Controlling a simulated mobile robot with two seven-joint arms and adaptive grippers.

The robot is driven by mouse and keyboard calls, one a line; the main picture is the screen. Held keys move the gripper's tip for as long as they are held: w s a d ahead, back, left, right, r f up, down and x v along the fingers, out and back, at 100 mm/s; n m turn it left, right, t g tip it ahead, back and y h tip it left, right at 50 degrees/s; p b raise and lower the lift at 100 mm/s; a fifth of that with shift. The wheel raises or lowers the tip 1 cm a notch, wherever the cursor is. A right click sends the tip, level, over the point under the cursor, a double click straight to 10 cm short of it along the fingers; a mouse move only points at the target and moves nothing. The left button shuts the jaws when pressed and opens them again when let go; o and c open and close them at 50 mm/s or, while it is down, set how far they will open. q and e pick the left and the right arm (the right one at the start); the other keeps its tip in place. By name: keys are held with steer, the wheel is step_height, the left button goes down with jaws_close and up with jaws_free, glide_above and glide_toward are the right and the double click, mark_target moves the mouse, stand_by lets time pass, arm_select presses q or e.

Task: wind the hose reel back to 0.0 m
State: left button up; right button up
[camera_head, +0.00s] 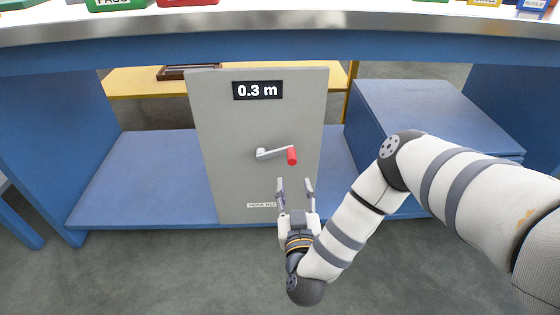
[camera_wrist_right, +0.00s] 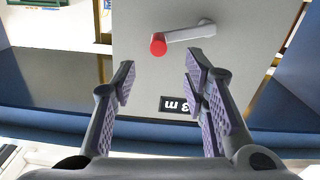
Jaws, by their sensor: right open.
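The hose reel is a grey upright panel (camera_head: 235,130) under the blue workbench. Its black display (camera_head: 258,90) reads 0.3 m. A metal crank arm (camera_head: 268,154) points to the right in the head view and ends in a red handle (camera_head: 292,156). My right gripper (camera_head: 295,182) is open and empty, just below the red handle and apart from it. In the right wrist view the red handle (camera_wrist_right: 158,45) lies beyond the two spread fingers (camera_wrist_right: 158,80). The hose itself is not visible. My left gripper is not in view.
A blue workbench with a metal front edge (camera_head: 300,27) hangs over the panel. A blue cabinet (camera_head: 430,115) stands to the right on the lower shelf (camera_head: 140,180). A label (camera_head: 262,205) sits low on the panel. Open floor (camera_head: 180,270) lies in front.

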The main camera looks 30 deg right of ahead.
mark_target(292, 163)
steer(key=b+x, duration=0.2)
steer(key=x, duration=0.8)
steer(key=shift+w+d+f+b, duration=0.1)
steer(key=shift+w+d+b, duration=0.15)
steer(key=shift+d+b, duration=0.1)
steer(key=shift+w+d, duration=0.1)
steer(key=shift+w, duration=0.15)
steer(key=shift+c, duration=0.2)
jaws_close()
